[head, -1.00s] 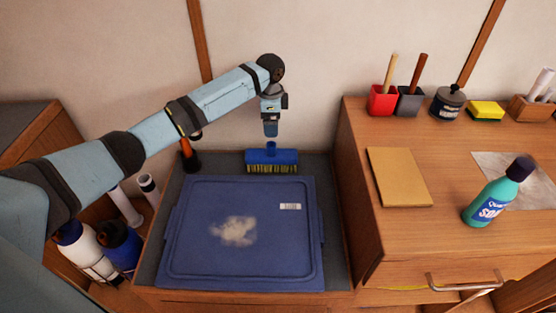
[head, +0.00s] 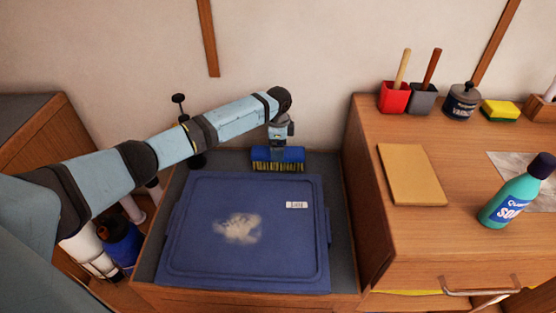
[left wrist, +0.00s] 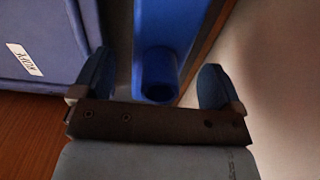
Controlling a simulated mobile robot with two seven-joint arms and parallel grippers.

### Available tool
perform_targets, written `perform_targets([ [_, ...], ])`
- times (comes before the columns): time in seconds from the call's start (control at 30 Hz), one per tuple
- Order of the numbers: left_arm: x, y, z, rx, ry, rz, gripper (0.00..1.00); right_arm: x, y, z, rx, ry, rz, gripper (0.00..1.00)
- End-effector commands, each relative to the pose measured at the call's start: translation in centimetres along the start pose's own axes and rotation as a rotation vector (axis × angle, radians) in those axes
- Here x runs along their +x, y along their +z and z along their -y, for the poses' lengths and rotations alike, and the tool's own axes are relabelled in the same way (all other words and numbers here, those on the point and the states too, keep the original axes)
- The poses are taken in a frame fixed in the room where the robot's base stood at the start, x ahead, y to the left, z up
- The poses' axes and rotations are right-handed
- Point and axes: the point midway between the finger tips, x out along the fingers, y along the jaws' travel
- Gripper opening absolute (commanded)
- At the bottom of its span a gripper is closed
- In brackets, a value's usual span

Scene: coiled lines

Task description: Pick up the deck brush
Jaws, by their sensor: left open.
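The deck brush (head: 279,156) has a blue block with pale yellowish and dark bristles. It stands behind the blue lidded bin, close to the wall. My left gripper (head: 278,148) is directly above the brush, pointing down, and hides its socket in the head view. In the left wrist view the brush's blue block and round socket (left wrist: 158,75) lie between the two open fingers of my left gripper (left wrist: 156,88). A gap shows on each side of the socket. My right gripper is in neither view.
The blue bin lid (head: 245,270) fills the space in front of the brush. A wooden cabinet (head: 440,230) stands to the right, with a soap bottle (head: 510,195) and a tan board (head: 411,175) on it. Bottles (head: 120,240) stand at the left.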

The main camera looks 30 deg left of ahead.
Motion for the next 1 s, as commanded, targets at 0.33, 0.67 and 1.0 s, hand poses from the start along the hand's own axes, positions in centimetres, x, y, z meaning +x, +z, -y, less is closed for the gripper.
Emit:
perform_targets([
  [0.33,1.3,0.0,0.0,0.001,0.0,0.0,0.85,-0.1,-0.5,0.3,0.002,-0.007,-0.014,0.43],
  [0.67,1.2,0.0,0.0,0.001,-0.001,0.0,0.3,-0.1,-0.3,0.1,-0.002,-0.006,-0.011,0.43],
  [1.0,-1.1,0.0,0.1,0.001,-0.003,-0.002,0.3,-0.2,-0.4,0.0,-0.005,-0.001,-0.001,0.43],
])
